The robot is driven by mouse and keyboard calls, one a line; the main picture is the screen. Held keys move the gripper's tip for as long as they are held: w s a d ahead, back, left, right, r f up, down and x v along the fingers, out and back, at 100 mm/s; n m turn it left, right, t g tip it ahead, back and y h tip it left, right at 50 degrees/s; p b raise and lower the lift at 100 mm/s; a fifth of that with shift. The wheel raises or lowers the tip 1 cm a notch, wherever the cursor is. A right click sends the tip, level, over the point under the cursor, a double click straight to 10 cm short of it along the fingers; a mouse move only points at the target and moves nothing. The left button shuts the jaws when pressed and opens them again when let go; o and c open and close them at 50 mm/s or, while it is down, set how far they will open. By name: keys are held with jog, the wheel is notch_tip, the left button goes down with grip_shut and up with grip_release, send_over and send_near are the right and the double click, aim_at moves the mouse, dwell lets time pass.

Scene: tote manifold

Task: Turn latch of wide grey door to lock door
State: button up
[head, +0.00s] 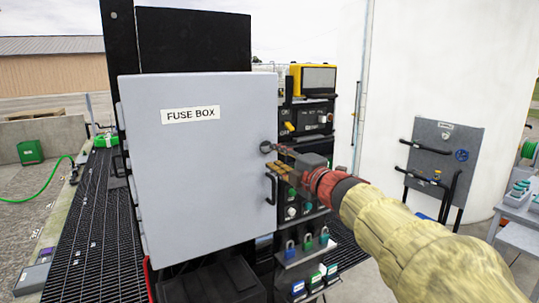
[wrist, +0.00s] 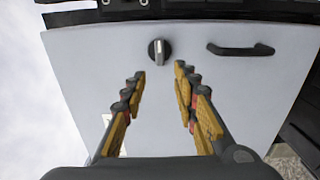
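The wide grey door (head: 200,160) of the fuse box is a large flat panel with a "FUSE BOX" label (head: 191,115). It stands across the front of the black cabinet and looks closed or nearly so; I cannot tell which. Its latch is a round dark knob (head: 267,147) near the right edge, above a black handle (head: 271,188). In the wrist view the latch (wrist: 158,52) has a light grey grip bar, and the handle (wrist: 240,49) lies to its right. My gripper (head: 275,158) is just in front of the latch. Its fingers (wrist: 163,75) are open, apart on either side of the latch's line, with nothing between them.
Right of the door, a panel carries several knobs, a yellow-framed device (head: 313,79) and several padlocks (head: 307,242) on a shelf. A grey panel (head: 442,157) stands by the white tank (head: 440,60). A dark grating (head: 90,235) lies at the left.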

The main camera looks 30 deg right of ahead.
jog(key=s, duration=0.6)
jog(key=shift+d, duration=0.1)
dwell(0.3)
jog(key=s+d+f+m+g+h, duration=0.2)
jog(key=s+d+f+m+h, duration=0.15)
jog(key=d+m, duration=0.3)
jog(key=s+d+f+m+g+h, duration=0.2)
jog(key=d+f+m+g+h, duration=0.1)
jog(key=d+f+m+h, duration=0.3)
jog(key=s+a+f+m+g, duration=0.1)
jog(key=s+f+m+g, duration=0.35)
jog(key=s+f, duration=0.2)
jog(key=s+a+f+m+g+y+b, duration=0.2)
jog(key=s+a+f+m+g+y, duration=0.15)
jog(key=s+a+f, duration=0.65)
jog(key=s+a+f+n+y, duration=0.1)
jog(key=s+a+f+y, duration=0.1)
jog(key=a, duration=0.7)
jog(key=s+a+f+n+y+b, duration=0.1)
jog(key=s+a+f+y, duration=0.1)
jog(key=a, duration=0.8)
notch_tip(320, 180, down, 3)
jog(key=shift+a+r+t+y, duration=0.2)
jog(key=shift+a+t+y, duration=0.1)
jog(key=shift+y, duration=0.4)
